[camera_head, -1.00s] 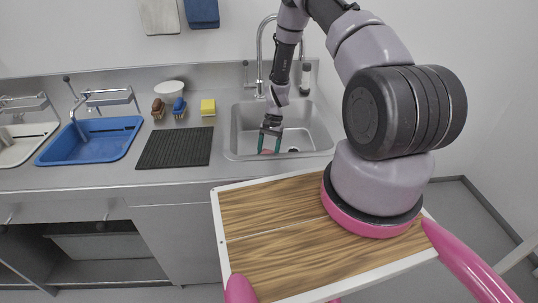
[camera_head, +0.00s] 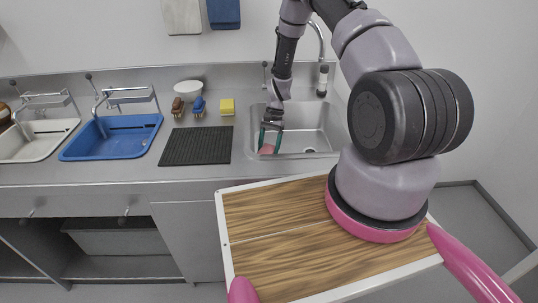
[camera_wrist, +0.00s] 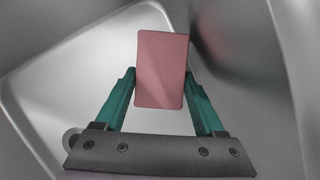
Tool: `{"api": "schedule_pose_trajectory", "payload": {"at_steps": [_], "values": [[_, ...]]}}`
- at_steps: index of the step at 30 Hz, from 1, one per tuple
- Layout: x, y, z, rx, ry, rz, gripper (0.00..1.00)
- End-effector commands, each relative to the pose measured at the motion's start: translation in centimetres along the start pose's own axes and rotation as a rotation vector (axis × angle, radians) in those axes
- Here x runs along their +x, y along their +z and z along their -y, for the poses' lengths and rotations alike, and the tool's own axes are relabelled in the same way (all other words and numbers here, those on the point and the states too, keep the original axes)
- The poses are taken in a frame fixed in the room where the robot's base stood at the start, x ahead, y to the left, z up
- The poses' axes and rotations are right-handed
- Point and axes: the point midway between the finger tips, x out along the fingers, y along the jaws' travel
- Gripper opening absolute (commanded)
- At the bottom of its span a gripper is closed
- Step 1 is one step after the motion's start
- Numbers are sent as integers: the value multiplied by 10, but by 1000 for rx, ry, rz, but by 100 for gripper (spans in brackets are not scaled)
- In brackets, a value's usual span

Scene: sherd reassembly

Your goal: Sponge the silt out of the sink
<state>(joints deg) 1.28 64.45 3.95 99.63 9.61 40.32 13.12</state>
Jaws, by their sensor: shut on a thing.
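The steel sink (camera_head: 312,142) is set into the counter at the back, right of the middle in the head view. My gripper (camera_head: 269,147) reaches down into its left part. It is shut on a pink sponge (camera_wrist: 162,70), a flat block held between the two green fingers (camera_wrist: 160,88) in the wrist view. The sponge also shows small in the head view (camera_head: 266,149). The grey basin wall and pale floor (camera_wrist: 75,75) lie around it. I cannot make out silt in either view. Whether the sponge touches the basin is not clear.
A tap (camera_head: 322,75) stands behind the sink. To its left are a yellow sponge (camera_head: 227,107), blue brush (camera_head: 198,106), brown brush (camera_head: 177,107), white bowl (camera_head: 188,86), black ribbed mat (camera_head: 195,146) and blue basin (camera_head: 110,138). My wooden-topped tray is in front.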

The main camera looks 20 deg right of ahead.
Motion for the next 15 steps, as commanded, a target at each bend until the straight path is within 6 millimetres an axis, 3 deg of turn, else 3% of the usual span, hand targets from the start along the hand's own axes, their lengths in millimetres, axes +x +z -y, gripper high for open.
{"api": "schedule_pose_trajectory", "payload": {"at_steps": [15], "values": [[-45,12,4,1,-2,-2,11]]}}
